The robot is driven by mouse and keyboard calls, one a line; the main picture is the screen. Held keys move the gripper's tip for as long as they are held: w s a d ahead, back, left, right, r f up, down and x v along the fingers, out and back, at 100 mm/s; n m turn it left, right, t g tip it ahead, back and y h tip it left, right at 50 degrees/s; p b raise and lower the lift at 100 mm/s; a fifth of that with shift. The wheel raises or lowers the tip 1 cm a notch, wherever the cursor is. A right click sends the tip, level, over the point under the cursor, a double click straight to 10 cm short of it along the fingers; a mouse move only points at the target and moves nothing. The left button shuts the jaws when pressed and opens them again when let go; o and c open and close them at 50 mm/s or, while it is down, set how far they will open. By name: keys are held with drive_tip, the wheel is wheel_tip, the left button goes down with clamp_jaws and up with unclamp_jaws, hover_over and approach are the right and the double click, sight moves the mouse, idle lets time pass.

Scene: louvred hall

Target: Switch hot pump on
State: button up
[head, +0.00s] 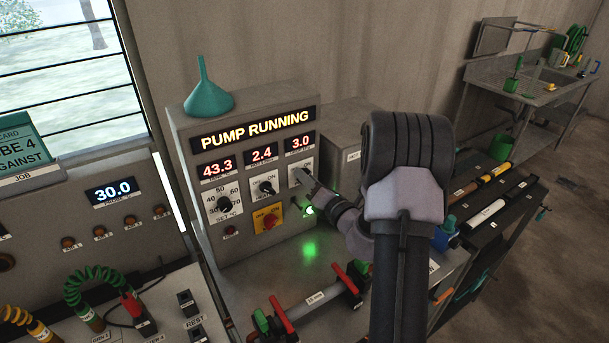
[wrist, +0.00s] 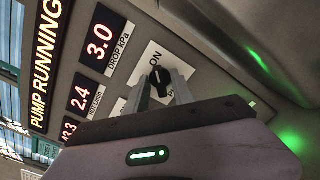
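The grey control panel (head: 185,160) shows PUMP RUNNING on its top display (head: 254,129). The black pump knob (wrist: 160,80) is at the panel's right end; in the wrist view its white mark points toward the word ON. My gripper (head: 303,178) reaches the panel from the right and covers much of this knob in the head view. In the wrist view my gripper's fingers (wrist: 161,90) stand on either side of the knob. Whether they press on it or stand slightly apart is not clear. A green lamp (head: 309,210) is lit below it.
Readouts show 43.3, 2.4 and 3.0. A second knob (head: 267,188), a temperature dial (head: 223,204) and a red switch on a yellow plate (head: 269,220) are to the left. A teal funnel (head: 208,98) stands on top. A pipe piece with red handles (head: 310,303) lies below.

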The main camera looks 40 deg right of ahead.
drive_tip(key=shift+o, duration=0.3)
drive_tip(key=s, duration=0.4)
drive_tip(key=shift+a+b, duration=0.1)
drive_tip(key=shift+b, duration=0.25)
drive_tip(key=s+r+p, duration=0.3)
drive_tip(key=r+p, duration=0.7)
drive_tip(key=r, duration=0.2)
drive_tip(key=shift+a, duration=0.1)
